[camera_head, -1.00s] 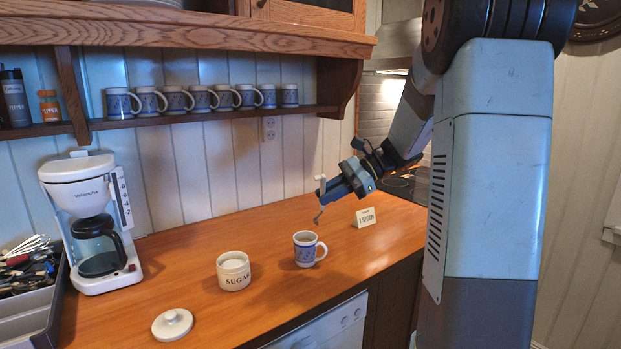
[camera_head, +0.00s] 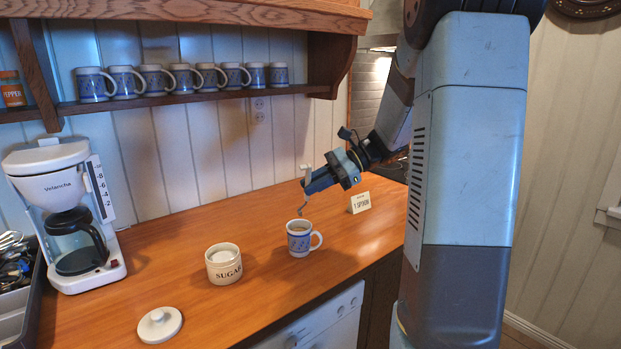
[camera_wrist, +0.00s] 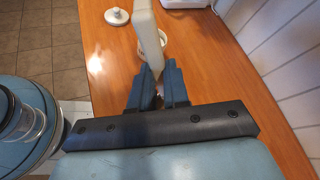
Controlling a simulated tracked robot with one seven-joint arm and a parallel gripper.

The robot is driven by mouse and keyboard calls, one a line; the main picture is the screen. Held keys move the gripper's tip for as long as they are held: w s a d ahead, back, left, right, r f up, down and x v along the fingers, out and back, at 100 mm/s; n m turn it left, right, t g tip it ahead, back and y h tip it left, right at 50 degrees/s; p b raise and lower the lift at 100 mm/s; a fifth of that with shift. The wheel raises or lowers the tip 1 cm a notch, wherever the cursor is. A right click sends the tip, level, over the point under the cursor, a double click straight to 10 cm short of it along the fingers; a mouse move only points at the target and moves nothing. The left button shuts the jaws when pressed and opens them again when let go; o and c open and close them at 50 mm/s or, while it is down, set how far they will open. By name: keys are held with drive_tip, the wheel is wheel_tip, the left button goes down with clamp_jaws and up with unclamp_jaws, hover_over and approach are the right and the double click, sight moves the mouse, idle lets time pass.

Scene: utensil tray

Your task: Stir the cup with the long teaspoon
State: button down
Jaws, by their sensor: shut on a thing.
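The blue-and-white cup (camera_head: 299,244) stands upright on the counter with brown liquid in it, its handle to the right. My gripper (camera_head: 309,185) is shut on the long teaspoon (camera_head: 301,209), just above the cup. The spoon's pale, thick handle sticks up out of the jaws and its small bowl hangs below, over the cup's rim and seemingly apart from the liquid. In the wrist view the spoon's handle (camera_wrist: 146,32) rises from between the fingertips (camera_wrist: 157,88). The cup is not made out there.
An open sugar jar (camera_head: 224,265) stands left of the cup, its lid (camera_head: 160,325) in front. A small sign card (camera_head: 359,203) is at the right. A coffee maker (camera_head: 66,215) is far left. A shelf (camera_head: 190,98) with several mugs hangs behind. The counter around the cup is clear.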

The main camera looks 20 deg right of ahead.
wheel_tip(320, 180, down, 11)
drive_tip(key=w, duration=0.1)
drive_tip(key=shift+w+d, duration=0.2)
drive_tip(key=shift+w, duration=0.15)
idle(1.1)
drive_tip(key=shift+w+d+f, duration=0.1)
drive_tip(key=shift+d, duration=0.05)
idle(0.5)
